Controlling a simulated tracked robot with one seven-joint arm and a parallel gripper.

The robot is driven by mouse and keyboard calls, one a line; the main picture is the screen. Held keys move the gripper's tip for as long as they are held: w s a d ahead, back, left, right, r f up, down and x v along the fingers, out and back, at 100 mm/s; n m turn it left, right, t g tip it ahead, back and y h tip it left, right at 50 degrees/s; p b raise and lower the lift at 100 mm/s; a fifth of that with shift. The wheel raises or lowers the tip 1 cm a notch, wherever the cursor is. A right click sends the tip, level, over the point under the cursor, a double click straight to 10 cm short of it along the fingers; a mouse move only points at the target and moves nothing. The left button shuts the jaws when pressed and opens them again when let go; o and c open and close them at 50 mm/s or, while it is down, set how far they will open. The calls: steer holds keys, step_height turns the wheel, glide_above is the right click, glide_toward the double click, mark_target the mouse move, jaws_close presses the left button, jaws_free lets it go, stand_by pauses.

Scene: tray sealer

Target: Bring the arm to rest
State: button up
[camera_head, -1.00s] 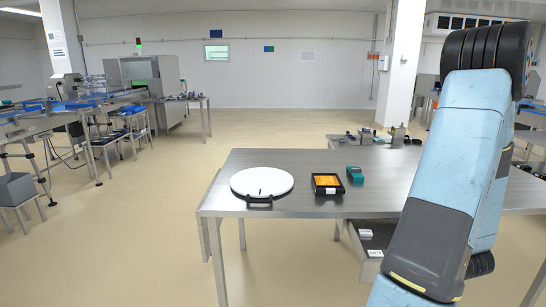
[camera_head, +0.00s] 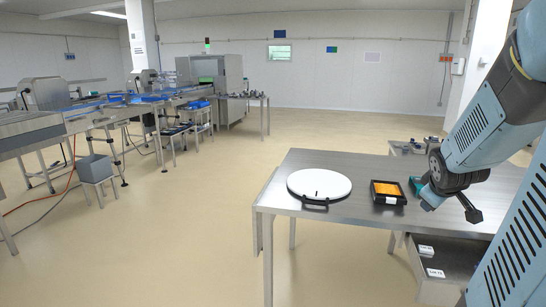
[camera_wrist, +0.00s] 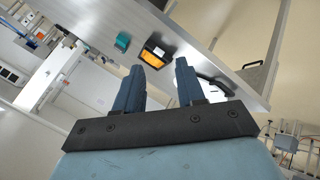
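My gripper (camera_wrist: 160,64) is open in the wrist view, with two dark blue fingers apart and nothing between them. In the head view my light blue arm comes in from the right edge. Its dark wrist end (camera_head: 450,178) hangs over the right part of the steel table (camera_head: 345,220). It partly hides a teal object (camera_head: 415,184), which shows whole in the wrist view (camera_wrist: 122,41). Whether the arm touches anything on the table cannot be told.
A white round board (camera_head: 319,183) with a dark handle and a black tray with orange contents (camera_head: 388,200) lie on the table. A shelf with labelled bins (camera_head: 440,262) is below. Conveyors and a grey box (camera_head: 95,168) stand left. The floor between is clear.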

steer(key=s+a+r+m+y, duration=0.1)
steer(key=s+a+r, duration=0.1)
steer(key=s+a, duration=0.2)
steer(key=s+a+r+m+g+y, duration=0.1)
steer(key=s+a, duration=0.4)
steer(key=a, duration=0.6)
steer(key=s+a+r+m+y, duration=0.2)
steer(key=s+a+r, duration=0.3)
steer(key=a, duration=0.3)
steer(key=shift+r+g+y, duration=0.15)
steer(key=shift+g+y, duration=0.15)
steer(key=shift+g, duration=0.1)
